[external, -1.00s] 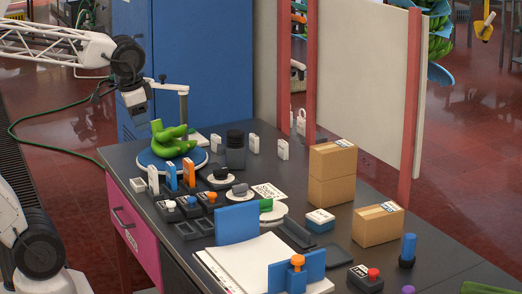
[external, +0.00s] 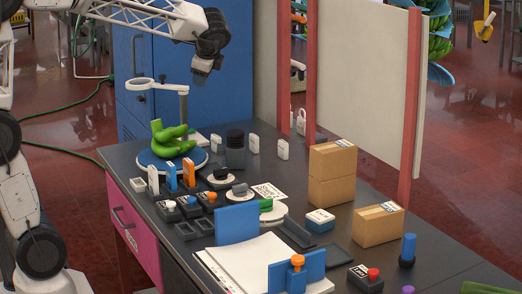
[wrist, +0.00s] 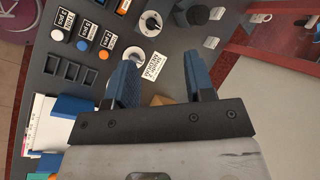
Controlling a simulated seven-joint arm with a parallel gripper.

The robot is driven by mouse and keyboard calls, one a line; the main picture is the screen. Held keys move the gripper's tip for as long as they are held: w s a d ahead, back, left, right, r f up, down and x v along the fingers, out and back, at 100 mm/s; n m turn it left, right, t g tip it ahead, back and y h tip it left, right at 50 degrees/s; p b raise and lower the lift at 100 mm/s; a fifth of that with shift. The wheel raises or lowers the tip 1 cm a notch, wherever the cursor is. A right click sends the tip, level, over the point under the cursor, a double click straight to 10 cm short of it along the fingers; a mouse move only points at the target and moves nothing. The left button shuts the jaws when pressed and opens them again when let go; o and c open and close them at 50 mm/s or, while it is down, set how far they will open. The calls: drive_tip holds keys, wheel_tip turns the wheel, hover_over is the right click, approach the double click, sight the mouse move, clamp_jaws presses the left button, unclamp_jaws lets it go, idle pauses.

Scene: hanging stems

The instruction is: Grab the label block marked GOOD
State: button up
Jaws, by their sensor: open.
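I cannot read the word GOOD on any block, so I cannot tell which label block carries it. Several small white upright blocks stand toward the back of the table, one at the back right (external: 283,148) and another (external: 254,144) left of it. A white upright tag (external: 152,180), a blue tag (external: 171,177) and an orange tag (external: 188,172) stand at the left. Small white blocks (wrist: 211,42) also show at the upper right of the wrist view. My gripper (external: 200,79) is open and empty, high above the table's back; its fingers (wrist: 158,68) point at the tabletop.
A green banana bunch (external: 172,140) sits on a round blue stand, near a dark cylinder (external: 235,150). Black button blocks (external: 190,207), dark trays (external: 298,233), a notebook (external: 255,262) and cardboard boxes (external: 332,175) crowd the table. A white panel (external: 365,80) stands behind.

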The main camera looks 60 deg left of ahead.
drive_tip(key=w+a+f+m+y, duration=0.1)
drive_tip(key=w+a+m+y, duration=0.15)
drive_tip(key=w+a, duration=0.5)
drive_tip(key=w+a+f+m+y, duration=0.1)
drive_tip(key=w+a+m, duration=0.25)
drive_tip(key=w, duration=0.65)
drive_tip(key=m+y, duration=0.4)
hover_over(256, 136)
drive_tip(key=d, duration=0.5)
wheel_tip(256, 136, down, 5)
drive_tip(key=shift+g+h, duration=0.25)
drive_tip(key=shift+g, duration=0.05)
drive_tip(key=f, duration=2.4)
drive_tip(key=shift+s+d+f, duration=0.25)
drive_tip(key=shift+s, duration=0.05)
drive_tip(key=shift+a, duration=0.1)
drive_tip(key=shift+x, duration=1.2)
drive_tip(key=shift+x, duration=2.6)
drive_tip(key=shift+w, duration=0.1)
